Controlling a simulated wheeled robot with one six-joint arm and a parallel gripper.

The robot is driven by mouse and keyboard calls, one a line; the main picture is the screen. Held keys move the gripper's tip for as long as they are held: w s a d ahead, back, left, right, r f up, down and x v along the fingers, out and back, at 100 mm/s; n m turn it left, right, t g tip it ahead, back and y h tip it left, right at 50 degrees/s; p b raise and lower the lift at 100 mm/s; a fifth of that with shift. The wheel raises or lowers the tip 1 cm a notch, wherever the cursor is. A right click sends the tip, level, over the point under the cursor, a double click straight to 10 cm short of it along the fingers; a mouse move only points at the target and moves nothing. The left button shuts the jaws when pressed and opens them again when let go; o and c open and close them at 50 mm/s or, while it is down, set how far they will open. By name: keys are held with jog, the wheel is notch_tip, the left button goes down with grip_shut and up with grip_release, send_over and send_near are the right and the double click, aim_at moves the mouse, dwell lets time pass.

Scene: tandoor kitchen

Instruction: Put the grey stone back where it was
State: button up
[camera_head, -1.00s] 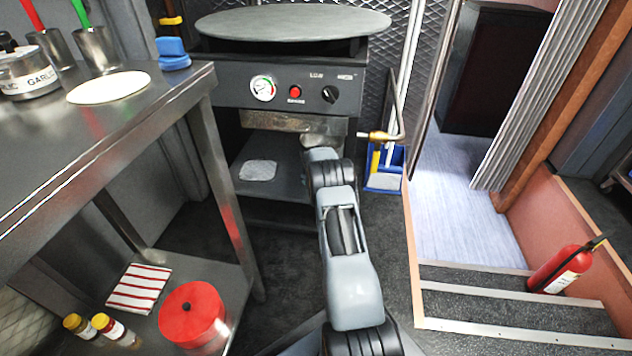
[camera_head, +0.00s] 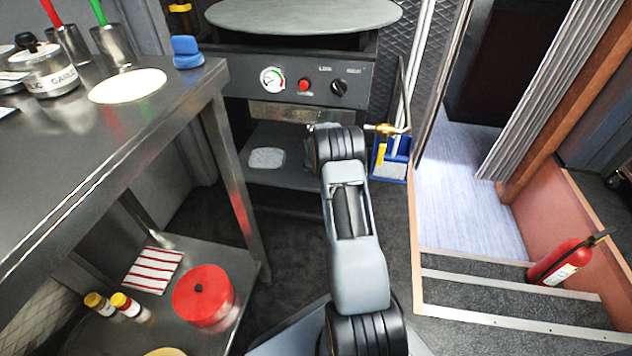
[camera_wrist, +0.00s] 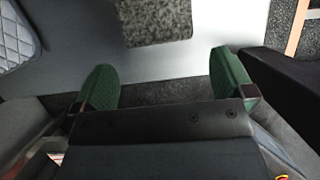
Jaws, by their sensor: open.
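A grey speckled block that looks like the stone (camera_wrist: 157,22) lies on a pale grey surface at the top of the wrist view; its far end is cut off by the frame. My gripper (camera_wrist: 165,68) is open, with its two green-padded fingers wide apart. The block lies beyond the fingertips, roughly in line with the gap, and nothing shows between the fingers. In the head view my arm reaches towards the lower shelf (camera_head: 292,172) under the griddle, and hides the fingers; I cannot make out the stone there.
A white quilted cloth (camera_head: 266,158) lies on the shelf and shows at the left of the wrist view (camera_wrist: 18,35). The griddle (camera_head: 305,16) stands above. A steel table (camera_head: 150,105) is on the left, a blue caddy (camera_head: 390,168) on the right, and steps with a fire extinguisher (camera_head: 560,262) further right.

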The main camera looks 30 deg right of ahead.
jog(key=s+a+p, duration=0.2)
jog(key=s+a, duration=0.4)
jog(key=s+a+r+m, duration=0.4)
jog(key=a+r+m, duration=0.15)
jog(key=r, duration=0.25)
jog(key=s+a+r+m, duration=0.45)
jog(key=r+m, duration=0.25)
jog(key=r, duration=0.2)
jog(key=s+a+r+m+y, duration=0.1)
jog(key=s+a+r+m, duration=0.2)
jog(key=s+a+m, duration=0.3)
jog(key=s+a+r+m+y, duration=0.2)
jog(key=s+a+r+m, duration=0.2)
jog(key=s+m, duration=0.5)
jog(key=shift+s+a+g, duration=0.3)
jog(key=shift+s+a, duration=0.2)
jog(key=shift+a, duration=0.45)
